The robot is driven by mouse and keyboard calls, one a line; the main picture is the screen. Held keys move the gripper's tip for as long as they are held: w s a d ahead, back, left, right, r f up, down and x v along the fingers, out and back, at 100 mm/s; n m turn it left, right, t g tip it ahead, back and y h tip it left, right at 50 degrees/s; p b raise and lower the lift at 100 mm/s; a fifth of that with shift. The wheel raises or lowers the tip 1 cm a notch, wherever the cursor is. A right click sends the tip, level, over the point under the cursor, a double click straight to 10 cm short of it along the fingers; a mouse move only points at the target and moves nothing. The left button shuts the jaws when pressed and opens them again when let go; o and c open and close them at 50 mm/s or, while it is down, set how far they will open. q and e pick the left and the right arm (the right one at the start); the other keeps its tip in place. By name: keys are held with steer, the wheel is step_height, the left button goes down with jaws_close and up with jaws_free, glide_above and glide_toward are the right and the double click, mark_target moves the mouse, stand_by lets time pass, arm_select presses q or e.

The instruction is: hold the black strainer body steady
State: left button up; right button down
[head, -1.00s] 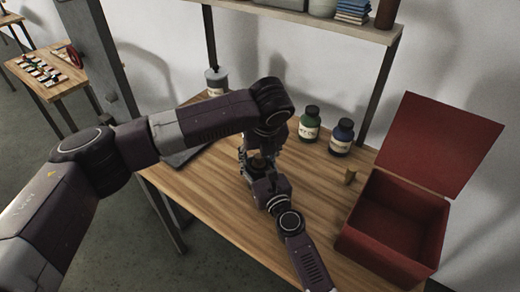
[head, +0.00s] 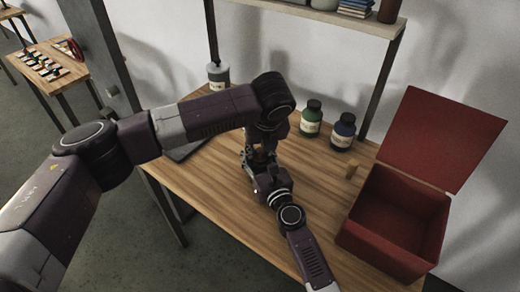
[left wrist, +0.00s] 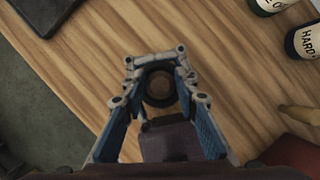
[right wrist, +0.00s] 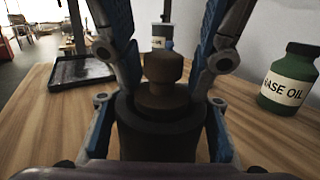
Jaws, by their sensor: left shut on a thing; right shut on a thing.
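My right gripper (right wrist: 158,120) is shut on the black body, one blue-padded finger on each side. My left gripper (left wrist: 155,75) comes from above and is shut around the brown piece, seen from above inside a dark ring. In the head view my left gripper (head: 260,152) is just above my right one, and the arms mostly hide the strainer.
An open red box (head: 385,238) stands at the right of the table (head: 215,195), with a small tan piece (head: 351,172) beside it. A green bottle (head: 312,118) and a blue bottle (head: 343,132) stand behind. A dark tray (right wrist: 85,69) lies at the left. The front table area is clear.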

arm_select(q)
steer(key=shift+r, duration=4)
jaws_close()
step_height(320, 180, up, 3)
arm_select(e)
steer(key=c, duration=0.9)
jaws_free()
steer(key=shift+c, duration=0.2)
